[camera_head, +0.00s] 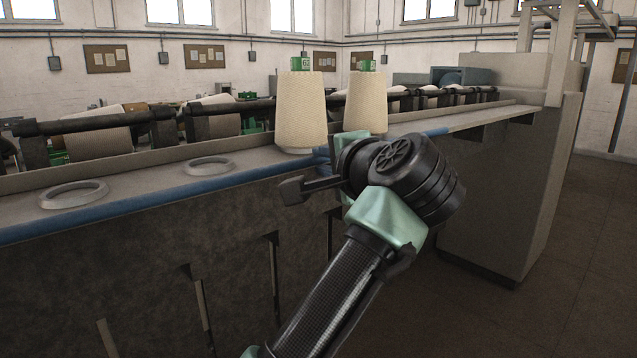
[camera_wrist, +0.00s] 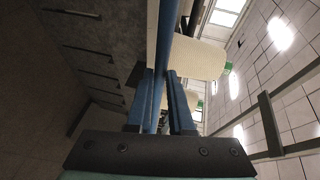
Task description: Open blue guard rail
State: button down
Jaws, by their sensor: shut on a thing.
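The blue guard rail (camera_head: 200,188) runs along the front edge of the grey machine's ledge. It continues to the right beyond my gripper. In the wrist view the rail (camera_wrist: 165,40) comes down from the top into my gripper. My gripper (camera_head: 322,161) is at the rail near the nearer yarn cone, with its blue fingers partly hidden behind my wrist. In the wrist view the two blue fingers of my gripper (camera_wrist: 164,75) are shut on the rail.
Two cream yarn cones, one nearer (camera_head: 301,112) and one farther (camera_head: 367,104), stand on the ledge just behind the rail. Two empty rings, one left (camera_head: 73,194) and one right (camera_head: 209,165), lie left of them. A tall grey cabinet (camera_head: 500,190) stands right. The floor in front is clear.

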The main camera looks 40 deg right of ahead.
jog(key=shift+s+f+m+t+b, duration=0.2)
jog(key=shift+f+t+b, duration=0.25)
jog(key=shift+f+b, duration=0.6)
jog(key=shift+s+f+m+t+b, duration=0.15)
jog(key=shift+f+t+b, duration=0.3)
jog(key=shift+f+b, duration=0.55)
jog(key=shift+r, duration=0.15)
jog(key=c, duration=0.8)
grip_release()
jog(key=b+v, duration=0.2)
jog(key=v, duration=1.1)
